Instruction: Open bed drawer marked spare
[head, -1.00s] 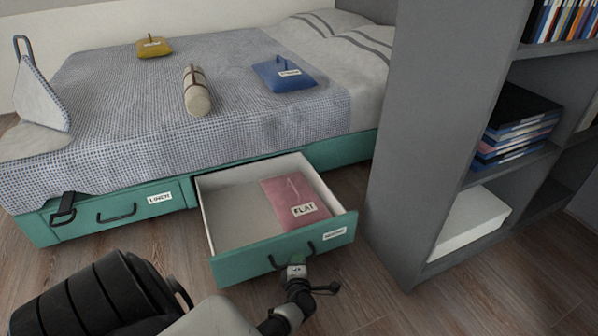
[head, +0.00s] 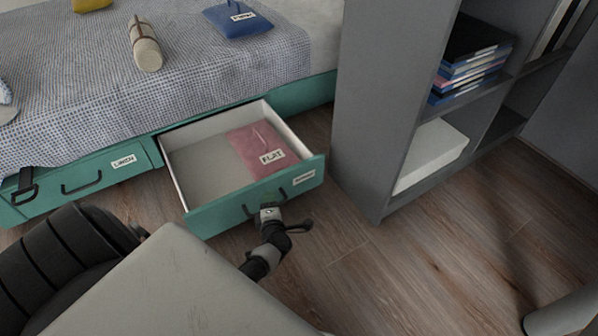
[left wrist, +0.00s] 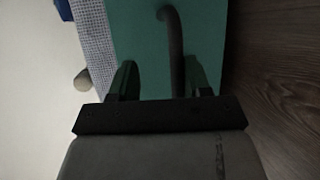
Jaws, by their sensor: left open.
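The teal drawer (head: 225,214) under the bed is pulled well out, its pale inside showing; the label (head: 304,177) on its front is too small to read surely. A pink flat packet (head: 262,150) marked FLAT lies in it. My left gripper (head: 268,211) is at the dark bar handle (head: 283,200) on the drawer front. In the left wrist view the open fingers (left wrist: 163,82) stand either side of the handle (left wrist: 174,45); contact cannot be told. My right gripper is out of view.
A shut drawer (head: 95,165) labelled LINEN is to the left. A grey shelf unit (head: 375,110) with books and a white box (head: 430,155) stands close on the right. Wooden floor (head: 430,265) is clear in front of the shelf.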

